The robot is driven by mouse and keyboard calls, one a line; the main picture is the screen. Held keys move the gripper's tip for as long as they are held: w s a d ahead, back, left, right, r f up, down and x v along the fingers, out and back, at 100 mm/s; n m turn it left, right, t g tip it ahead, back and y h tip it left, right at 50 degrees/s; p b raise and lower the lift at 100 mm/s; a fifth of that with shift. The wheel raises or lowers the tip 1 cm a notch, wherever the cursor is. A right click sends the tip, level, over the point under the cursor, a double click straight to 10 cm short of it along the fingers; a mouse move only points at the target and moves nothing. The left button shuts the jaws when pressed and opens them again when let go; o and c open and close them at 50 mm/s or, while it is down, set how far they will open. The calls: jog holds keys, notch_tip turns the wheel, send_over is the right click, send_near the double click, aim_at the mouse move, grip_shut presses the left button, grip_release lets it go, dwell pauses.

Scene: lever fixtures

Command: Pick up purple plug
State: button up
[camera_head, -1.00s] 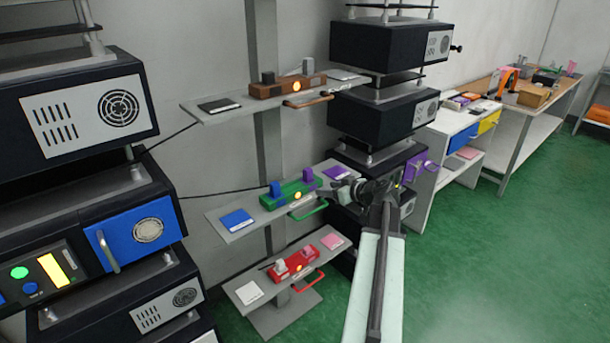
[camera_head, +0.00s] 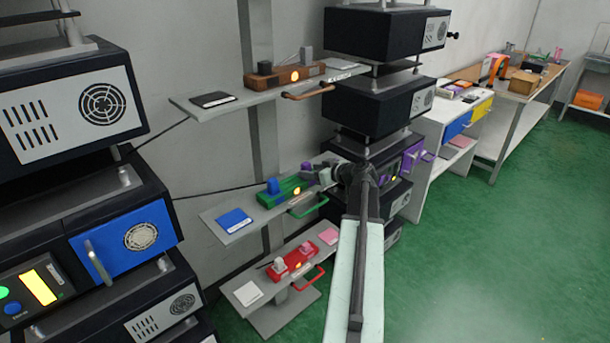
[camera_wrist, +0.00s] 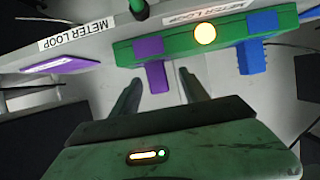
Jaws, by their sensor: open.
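The purple plug (camera_wrist: 155,72) stands in the green fixture block (camera_wrist: 180,47), beside a lit round lamp. It also shows in the head view (camera_head: 307,168), close to my gripper (camera_head: 325,175) and partly overlapped by it. In the wrist view my gripper (camera_wrist: 159,82) has its two fingers spread, pointing at the block. The purple plug's near end lies between the fingertips in the picture, with a gap on each side. Whether the fingers reach around it in depth is hard to tell. My gripper holds nothing.
A blue plug (camera_wrist: 250,65) sits in the same block. A green handle (camera_head: 308,210) sticks out in front of the shelf. A shelf with a brown block (camera_head: 285,78) is above, one with a red block (camera_head: 292,263) below. Dark instrument boxes (camera_head: 375,105) stand to the right.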

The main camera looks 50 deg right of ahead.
aim_at(308, 169)
jog(key=x, duration=0.2)
jog(key=b+x, duration=0.1)
jog(key=x, duration=0.1)
jog(key=shift+d, duration=0.25)
jog(key=shift+r, duration=0.15)
grip_shut()
jog(key=shift+a+r, duration=0.1)
